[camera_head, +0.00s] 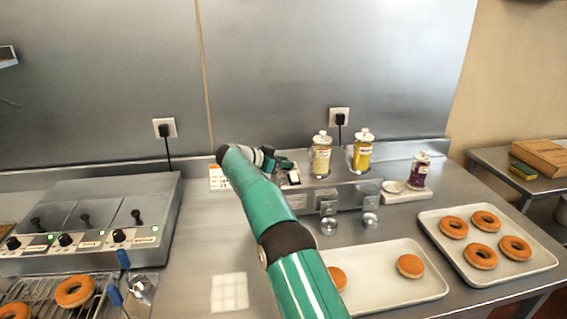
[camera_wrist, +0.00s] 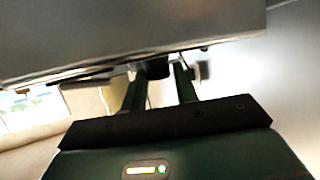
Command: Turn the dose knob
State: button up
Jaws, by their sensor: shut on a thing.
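The dose knob (camera_wrist: 156,68) is a small dark round piece under the edge of a grey metal housing in the wrist view. My gripper (camera_wrist: 158,80) has its two green fingers on either side of the knob, shut on it. In the head view my gripper (camera_head: 286,170) is at the left end of the metal dispenser unit (camera_head: 345,195). The knob is hidden there by my arm and gripper. How far the knob is turned cannot be seen.
Two yellow bottles (camera_head: 320,158) (camera_head: 362,152) stand on the dispenser, with a dark purple bottle (camera_head: 420,168) to the right. Trays of doughnuts (camera_head: 432,283) (camera_head: 535,262) lie in front and right. A fryer (camera_head: 95,215) stands at left. The counter between fryer and dispenser is mostly clear.

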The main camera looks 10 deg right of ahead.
jog(key=shift+a+m+g, duration=0.3)
jog(key=shift+m, duration=0.1)
jog(key=shift+c, duration=0.4)
jog(key=o, duration=1)
jog(key=shift+d, duration=0.2)
jog(key=v, duration=1.3)
jog(key=shift+s+a+r, duration=0.1)
jog(key=shift+a, duration=0.3)
